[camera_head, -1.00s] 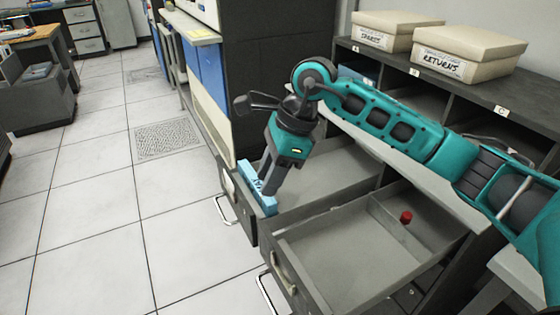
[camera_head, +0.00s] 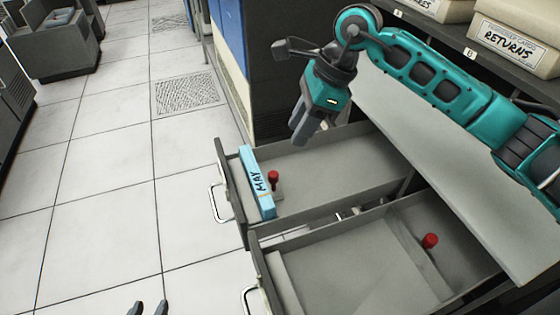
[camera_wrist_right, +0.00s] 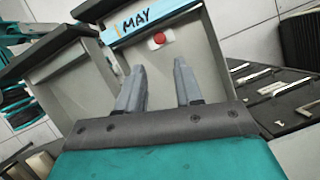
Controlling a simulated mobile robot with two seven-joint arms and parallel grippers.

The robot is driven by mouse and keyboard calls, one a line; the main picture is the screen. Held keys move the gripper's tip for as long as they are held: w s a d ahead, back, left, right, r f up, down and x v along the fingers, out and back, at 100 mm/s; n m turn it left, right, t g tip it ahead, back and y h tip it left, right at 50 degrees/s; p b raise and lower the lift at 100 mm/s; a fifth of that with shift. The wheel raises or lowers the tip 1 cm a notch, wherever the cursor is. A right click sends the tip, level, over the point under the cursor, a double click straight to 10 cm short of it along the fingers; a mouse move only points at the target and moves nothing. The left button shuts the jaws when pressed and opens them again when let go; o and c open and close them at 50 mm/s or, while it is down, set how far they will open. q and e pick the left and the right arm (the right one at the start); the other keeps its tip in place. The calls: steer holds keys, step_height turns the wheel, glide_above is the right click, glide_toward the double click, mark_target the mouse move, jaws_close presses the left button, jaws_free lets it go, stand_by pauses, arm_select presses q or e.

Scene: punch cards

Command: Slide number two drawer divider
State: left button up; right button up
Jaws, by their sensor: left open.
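Two drawers stand open. The far drawer (camera_head: 330,165) holds a light-blue card block marked MAY (camera_head: 256,182) at its front wall; it also shows in the right wrist view (camera_wrist_right: 152,20). A red knob (camera_head: 273,176) on a small grey divider stands just behind the block, and shows in the right wrist view (camera_wrist_right: 160,38). The near drawer (camera_head: 350,265) has a red-knobbed divider (camera_head: 430,241) toward its back. My right gripper (camera_head: 299,138) is open and empty above the far drawer, its fingers (camera_wrist_right: 158,85) apart. My left gripper (camera_head: 147,309) is open at the bottom edge, mostly out of frame.
A box marked RETURNS (camera_head: 515,42) sits on a shelf at the upper right. A grey countertop (camera_head: 430,150) lies behind the drawers. Drawer handles (camera_head: 217,203) stick out to the left. The tiled floor (camera_head: 110,190) on the left is clear.

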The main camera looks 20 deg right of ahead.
mark_target(274, 173)
steer(key=x, duration=1.2)
steer(key=shift+a+f, duration=0.1)
steer(key=shift+f, duration=0.05)
jaws_close()
